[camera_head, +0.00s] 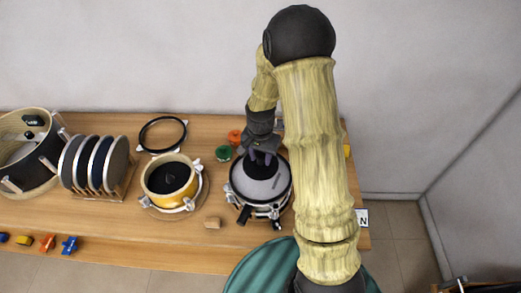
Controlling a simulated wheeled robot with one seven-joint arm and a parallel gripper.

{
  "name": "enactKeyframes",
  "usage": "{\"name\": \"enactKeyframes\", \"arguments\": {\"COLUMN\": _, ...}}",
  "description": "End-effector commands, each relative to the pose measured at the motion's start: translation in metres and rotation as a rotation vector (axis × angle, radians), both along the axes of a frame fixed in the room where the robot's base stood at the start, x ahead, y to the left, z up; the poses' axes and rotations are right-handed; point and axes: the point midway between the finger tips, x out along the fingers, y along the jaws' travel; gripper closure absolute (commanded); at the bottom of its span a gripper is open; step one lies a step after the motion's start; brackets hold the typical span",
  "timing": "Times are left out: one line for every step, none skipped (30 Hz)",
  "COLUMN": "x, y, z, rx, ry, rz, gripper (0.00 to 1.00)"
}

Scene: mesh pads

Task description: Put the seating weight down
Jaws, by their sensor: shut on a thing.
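My gripper (262,156) points down over the round clamp-ringed drum (273,207) right of the table's middle. It is shut on a dark piece, which I take to be the seating weight (262,167). The weight is over the drum's pale grey top (262,190). I cannot tell from this view whether it touches that top or hangs just above it. My fingers and wrist hide part of the weight, and my arm covers the table to the right.
A yellow drum with a dark inside (169,180) stands to the left on a round base.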

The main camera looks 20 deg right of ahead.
Motion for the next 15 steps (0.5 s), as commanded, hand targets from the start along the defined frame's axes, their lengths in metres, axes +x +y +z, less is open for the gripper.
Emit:
{"name": "enactKeyframes", "arguments": {"x": 0.0006, "y": 0.0001, "z": -0.002, "rx": 0.0, "ry": -0.002, "rz": 0.001, "gripper": 1.0}}
{"name": "enactKeyframes", "arguments": {"x": 0.0008, "y": 0.0001, "z": -0.0041, "rx": 0.0, "ry": -0.003, "rz": 0.001, "gripper": 1.0}}
{"name": "enactKeyframes", "arguments": {"x": 0.0013, "y": 0.0, "z": -0.0066, "rx": 0.0, "ry": -0.004, "rz": 0.001, "gripper": 1.0}}
{"name": "enactKeyframes", "arguments": {"x": 0.0015, "y": 0.0001, "z": -0.0081, "rx": 0.0, "ry": -0.005, "rz": 0.0, "gripper": 1.0}}
{"name": "enactKeyframes", "arguments": {"x": 0.0015, "y": 0.0001, "z": -0.0092, "rx": 0.0, "ry": -0.005, "rz": 0.0, "gripper": 1.0}}
{"name": "enactKeyframes", "arguments": {"x": 0.0017, "y": 0.0001, "z": -0.01, "rx": 0.0, "ry": -0.005, "rz": 0.0, "gripper": 1.0}}
{"name": "enactKeyframes", "arguments": {"x": 0.0018, "y": 0.0, "z": -0.0103, "rx": -0.001, "ry": -0.006, "rz": 0.0, "gripper": 1.0}}
{"name": "enactKeyframes", "arguments": {"x": 0.0018, "y": 0.0, "z": -0.0104, "rx": -0.001, "ry": -0.006, "rz": 0.0, "gripper": 1.0}}
{"name": "enactKeyframes", "arguments": {"x": 0.0019, "y": 0.0, "z": -0.0104, "rx": -0.001, "ry": -0.006, "rz": 0.0, "gripper": 1.0}}
{"name": "enactKeyframes", "arguments": {"x": 0.0019, "y": 0.0, "z": -0.0103, "rx": -0.001, "ry": -0.006, "rz": 0.0, "gripper": 1.0}}
{"name": "enactKeyframes", "arguments": {"x": 0.0019, "y": 0.0, "z": -0.0103, "rx": -0.001, "ry": -0.006, "rz": 0.0, "gripper": 1.0}}
{"name": "enactKeyframes", "arguments": {"x": 0.0019, "y": 0.0, "z": -0.0103, "rx": -0.001, "ry": -0.006, "rz": 0.0, "gripper": 1.0}}
{"name": "enactKeyframes", "arguments": {"x": 0.0019, "y": 0.0, "z": -0.0102, "rx": -0.001, "ry": -0.006, "rz": 0.0, "gripper": 1.0}}
{"name": "enactKeyframes", "arguments": {"x": 0.0019, "y": 0.0, "z": -0.0103, "rx": -0.001, "ry": -0.006, "rz": 0.0, "gripper": 1.0}}
{"name": "enactKeyframes", "arguments": {"x": 0.0018, "y": 0.0001, "z": -0.0107, "rx": -0.001, "ry": -0.006, "rz": 0.0, "gripper": 1.0}}
